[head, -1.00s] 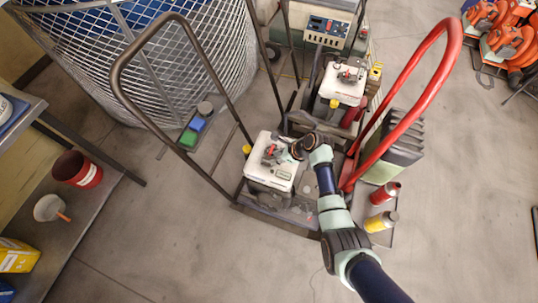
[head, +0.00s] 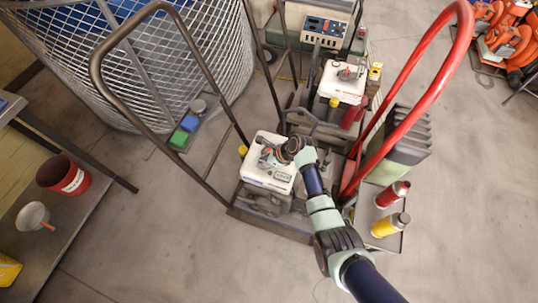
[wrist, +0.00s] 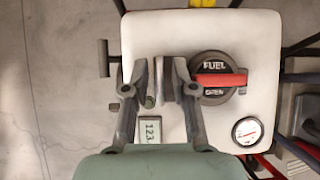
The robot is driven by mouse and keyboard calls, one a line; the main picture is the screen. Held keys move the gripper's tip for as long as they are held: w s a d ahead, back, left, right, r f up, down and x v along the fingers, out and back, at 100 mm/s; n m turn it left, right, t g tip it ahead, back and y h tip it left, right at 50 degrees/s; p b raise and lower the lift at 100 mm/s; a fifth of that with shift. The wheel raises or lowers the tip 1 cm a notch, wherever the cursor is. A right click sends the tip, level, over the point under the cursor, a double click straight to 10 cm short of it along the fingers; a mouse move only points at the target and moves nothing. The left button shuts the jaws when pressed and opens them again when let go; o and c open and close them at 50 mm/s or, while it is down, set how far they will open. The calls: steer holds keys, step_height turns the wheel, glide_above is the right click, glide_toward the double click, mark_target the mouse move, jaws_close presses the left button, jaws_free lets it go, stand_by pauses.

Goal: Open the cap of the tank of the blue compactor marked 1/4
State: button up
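A white tank (head: 262,176) sits on the nearest machine in the head view and fills much of the wrist view (wrist: 240,35). Its round dark cap (wrist: 212,65) reads FUEL and OPEN and carries a red bar handle (wrist: 220,79). My gripper (wrist: 162,75) is open and empty over the tank top, with its fingers just left of the cap. In the head view my gripper (head: 277,153) partly covers the cap area. I cannot read a 1/4 mark or make out a blue body on this machine.
The tank top also bears a round gauge (wrist: 247,131) and a small display (wrist: 151,131). A second white tank (head: 340,83) stands behind. A brown tubular handle (head: 100,75) rises at left, a red one (head: 430,85) at right. Red (head: 393,194) and yellow (head: 390,224) bottles stand at right.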

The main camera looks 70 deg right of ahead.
mark_target(267, 149)
jaws_close()
steer(key=shift+d+r+p, duration=0.25)
steer(key=shift+r+p, duration=0.45)
steer(key=shift+p, duration=0.05)
steer(key=shift+r, duration=0.15)
steer(key=shift+d+r+p, duration=0.3)
steer(key=shift+r+p, duration=0.25)
steer(key=shift+r, duration=0.05)
steer(key=shift+d+r, duration=0.15)
steer(key=shift+r, duration=0.1)
steer(key=shift+d+r+p, duration=0.45)
steer(key=shift+d+r, duration=0.1)
steer(key=shift+r, duration=0.05)
steer(key=shift+d, duration=0.1)
